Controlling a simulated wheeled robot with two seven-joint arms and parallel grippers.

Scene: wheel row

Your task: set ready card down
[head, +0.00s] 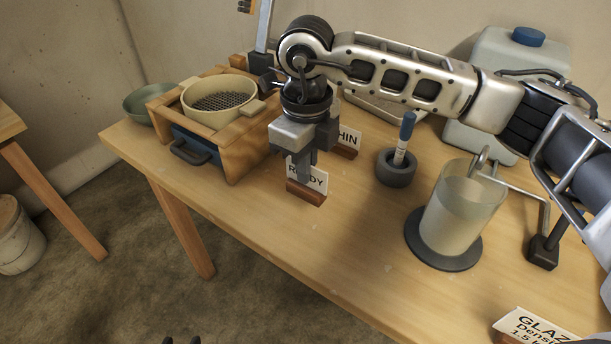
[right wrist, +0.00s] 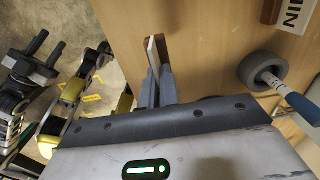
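The ready card (head: 318,181), a white card lettered READY in a brown wooden base, is upright near the table's front edge. My right gripper (head: 306,168) comes down over it from above, its fingers partly covering the lettering. In the right wrist view, the fingers (right wrist: 160,88) are close together on the card (right wrist: 153,52). I cannot tell whether its base touches the table. My left gripper (head: 181,341) shows only two dark fingertips, apart, at the bottom of the head view; it also shows open and empty in the right wrist view (right wrist: 48,47).
On the table (head: 290,245), a second card (head: 349,138) ending in HIN stands just behind. A sieve (head: 220,100) on a wooden frame is left. A pen holder (head: 396,168), a clear cylinder (head: 460,210) and a GLAZ card (head: 535,328) are right. Front-middle table is clear.

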